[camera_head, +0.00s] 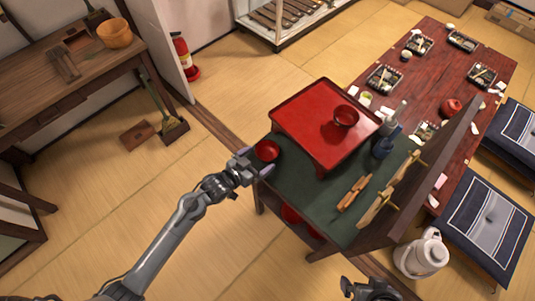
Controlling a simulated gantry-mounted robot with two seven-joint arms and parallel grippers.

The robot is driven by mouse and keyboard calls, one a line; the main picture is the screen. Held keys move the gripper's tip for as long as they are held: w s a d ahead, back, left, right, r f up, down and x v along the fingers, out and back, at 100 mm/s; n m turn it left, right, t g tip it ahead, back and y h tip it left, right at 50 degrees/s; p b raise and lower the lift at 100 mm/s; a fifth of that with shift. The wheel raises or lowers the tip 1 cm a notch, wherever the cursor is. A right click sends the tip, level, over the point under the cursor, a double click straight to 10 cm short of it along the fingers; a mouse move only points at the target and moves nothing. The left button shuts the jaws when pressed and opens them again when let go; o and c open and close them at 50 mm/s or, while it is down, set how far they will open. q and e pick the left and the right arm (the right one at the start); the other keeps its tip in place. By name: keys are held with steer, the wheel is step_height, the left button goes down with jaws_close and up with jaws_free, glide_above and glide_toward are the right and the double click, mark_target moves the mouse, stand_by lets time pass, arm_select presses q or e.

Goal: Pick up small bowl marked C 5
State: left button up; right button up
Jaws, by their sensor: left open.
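A small red bowl (266,150) with a dark rim stands on the left end of the dark green side table top (290,184). A second, larger red bowl (345,116) stands on the raised red tray (305,108). I cannot read a C 5 mark on either bowl. My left gripper (252,167) is open at the table's left edge, just in front of and left of the small bowl. I cannot tell whether it touches the bowl. My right gripper (370,290) shows only in part at the bottom edge, away from the bowls.
The red tray stands close behind the small bowl. Wooden pieces (353,193) lie on the green top, and dark blue bottles (384,145) stand to their right. An upright panel (445,150) borders the right side. A white pot (421,254) stands on the floor.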

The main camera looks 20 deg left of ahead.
mark_target(272, 149)
arm_select(q)
steer(key=shift+x, duration=0.8)
steer(key=b+x, duration=0.1)
steer(key=x, duration=0.3)
steer(key=shift+w, duration=0.1)
steer(key=shift+c, duration=0.3)
steer(key=c, duration=0.6)
steer(key=shift+r, duration=0.1)
